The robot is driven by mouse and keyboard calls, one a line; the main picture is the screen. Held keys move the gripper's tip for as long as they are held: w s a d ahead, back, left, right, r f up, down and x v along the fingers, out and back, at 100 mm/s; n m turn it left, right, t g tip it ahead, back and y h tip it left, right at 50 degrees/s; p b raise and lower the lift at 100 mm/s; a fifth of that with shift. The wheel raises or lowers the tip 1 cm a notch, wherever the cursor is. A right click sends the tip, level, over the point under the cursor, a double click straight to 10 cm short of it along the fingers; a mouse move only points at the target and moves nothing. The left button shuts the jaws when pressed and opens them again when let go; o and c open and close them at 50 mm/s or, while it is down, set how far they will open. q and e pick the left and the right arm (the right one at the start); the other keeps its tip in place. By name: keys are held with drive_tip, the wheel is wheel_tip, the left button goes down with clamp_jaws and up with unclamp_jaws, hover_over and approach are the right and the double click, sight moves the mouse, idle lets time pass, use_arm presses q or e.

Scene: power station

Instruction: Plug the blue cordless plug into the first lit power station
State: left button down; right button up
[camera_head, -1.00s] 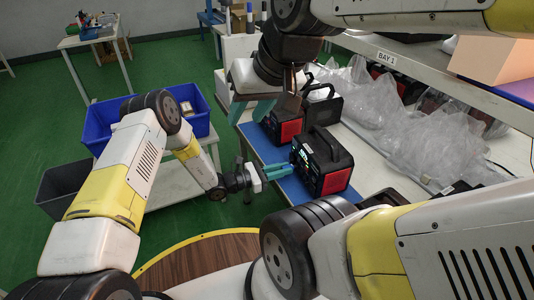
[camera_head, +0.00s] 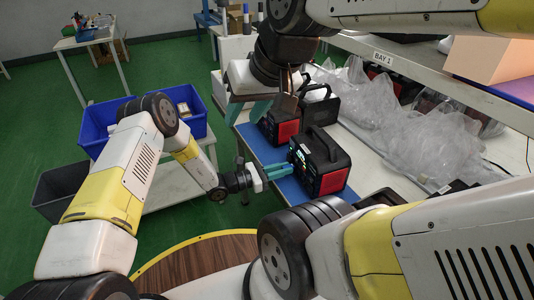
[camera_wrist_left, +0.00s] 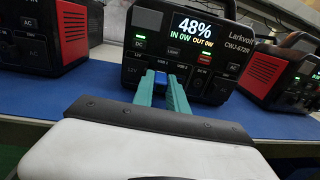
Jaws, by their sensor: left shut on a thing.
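My left gripper (camera_head: 288,170) is shut on the blue plug (camera_wrist_left: 159,76), whose end shows between the teal fingertips in the left wrist view. The fingers point at the front of a lit black and red power station (camera_head: 325,163); its screen (camera_wrist_left: 194,28) reads 48%. The plug is just in front of the lower panel, below the screen; I cannot tell whether it touches or enters a socket. In the head view the plug is hidden by the fingers. My right gripper (camera_head: 249,111) is open and empty, its teal fingers apart, left of a second power station (camera_head: 281,127).
The stations stand on a blue mat (camera_head: 258,147) on a white bench. Another station (camera_wrist_left: 287,68) is at right in the wrist view. Clear plastic bags (camera_head: 400,125) lie behind, under a shelf marked BAY 1 (camera_head: 383,58). A blue bin (camera_head: 100,130) stands at left.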

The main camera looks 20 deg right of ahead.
use_arm(q)
drive_tip(key=shift+d, duration=0.15)
drive_tip(key=c, duration=1.3)
unclamp_jaws()
drive_tip(key=shift+o, duration=0.2)
drive_tip(key=shift+w, duration=0.1)
drive_tip(key=a, duration=0.7)
drive_tip(key=shift+a, duration=0.4)
